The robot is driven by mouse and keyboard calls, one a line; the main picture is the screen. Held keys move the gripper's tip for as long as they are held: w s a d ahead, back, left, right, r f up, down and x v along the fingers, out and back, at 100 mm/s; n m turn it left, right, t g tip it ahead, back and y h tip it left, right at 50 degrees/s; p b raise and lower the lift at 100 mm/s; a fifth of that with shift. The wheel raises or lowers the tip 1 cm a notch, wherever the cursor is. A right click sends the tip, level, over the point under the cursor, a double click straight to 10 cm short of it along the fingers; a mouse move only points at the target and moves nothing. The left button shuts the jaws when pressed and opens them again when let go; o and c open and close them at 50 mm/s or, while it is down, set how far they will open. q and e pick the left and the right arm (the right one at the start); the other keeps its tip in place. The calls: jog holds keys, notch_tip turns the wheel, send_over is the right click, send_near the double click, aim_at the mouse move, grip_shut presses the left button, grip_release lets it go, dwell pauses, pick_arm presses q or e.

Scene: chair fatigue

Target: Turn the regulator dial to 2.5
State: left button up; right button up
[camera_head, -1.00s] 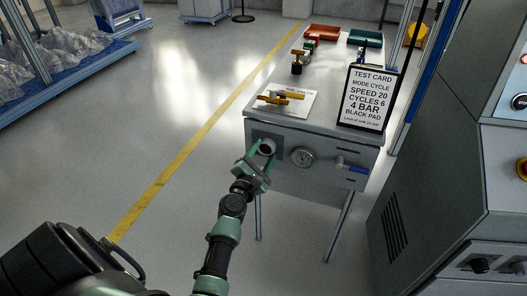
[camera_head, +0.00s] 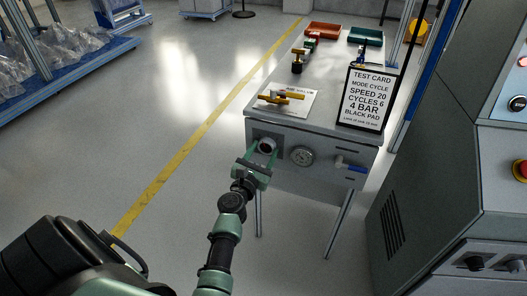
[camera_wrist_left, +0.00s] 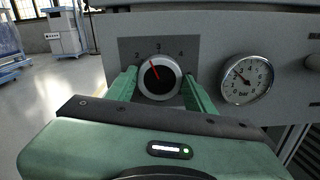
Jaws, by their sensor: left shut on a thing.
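The regulator dial (camera_head: 267,146) is a round silver knob on the front panel of the table. In the left wrist view the dial (camera_wrist_left: 160,78) has a dark centre and a red pointer that leans up and left, between the marks 2 and 3. My left gripper (camera_head: 263,150) has a green finger on each side of the dial and is shut on it. Its fingers (camera_wrist_left: 160,88) also show in the left wrist view. The pressure gauge (camera_head: 302,156) is right of the dial; its needle (camera_wrist_left: 240,77) points up-left. My right gripper is not in view.
A blue-handled valve (camera_head: 350,166) sits right of the gauge. A test card (camera_head: 363,98) reading 4 BAR stands on the table (camera_head: 325,73). Brass-coloured parts (camera_head: 283,95) and trays lie on top.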

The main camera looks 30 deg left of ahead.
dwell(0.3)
pick_arm(q)
jog(key=o, duration=1.4)
jog(key=shift+c, duration=0.2)
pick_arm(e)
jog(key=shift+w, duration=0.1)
